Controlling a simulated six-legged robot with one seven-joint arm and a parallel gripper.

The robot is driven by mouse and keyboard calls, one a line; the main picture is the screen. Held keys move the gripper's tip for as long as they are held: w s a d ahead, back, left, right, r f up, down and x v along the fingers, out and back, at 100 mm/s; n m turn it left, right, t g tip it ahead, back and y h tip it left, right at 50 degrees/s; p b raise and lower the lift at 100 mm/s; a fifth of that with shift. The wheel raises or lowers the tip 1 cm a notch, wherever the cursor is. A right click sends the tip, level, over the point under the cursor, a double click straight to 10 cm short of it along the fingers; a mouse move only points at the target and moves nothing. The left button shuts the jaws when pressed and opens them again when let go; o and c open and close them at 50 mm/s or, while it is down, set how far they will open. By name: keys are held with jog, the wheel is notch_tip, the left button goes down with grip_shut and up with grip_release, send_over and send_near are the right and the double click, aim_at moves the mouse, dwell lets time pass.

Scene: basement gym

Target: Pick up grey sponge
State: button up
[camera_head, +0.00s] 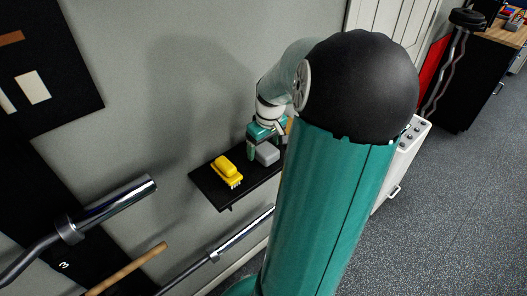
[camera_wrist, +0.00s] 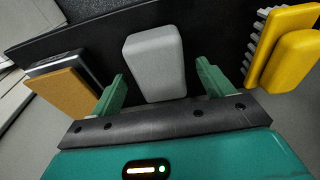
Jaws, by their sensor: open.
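The grey sponge (camera_wrist: 155,64) is a rounded block lying on a black wall shelf (camera_wrist: 215,45). In the wrist view it sits between the two green fingers of my gripper (camera_wrist: 160,88), with a gap on each side. The gripper is open, and its fingertips come level with the near part of the sponge. In the head view the sponge (camera_head: 267,153) shows on the shelf (camera_head: 207,187), just beside my gripper (camera_head: 262,146). My arm hides the right end of the shelf there.
A yellow brush (camera_wrist: 283,47) lies right of the sponge in the wrist view; it also shows in the head view (camera_head: 227,171). A tan and dark block (camera_wrist: 62,90) lies left of the sponge. Metal bars (camera_head: 110,208) stick out at lower left in the head view.

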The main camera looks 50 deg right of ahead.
jog(key=shift+w+f, duration=0.15)
jog(key=shift+f, duration=0.55)
jog(key=shift+f, duration=0.2)
jog(key=c, duration=1.1)
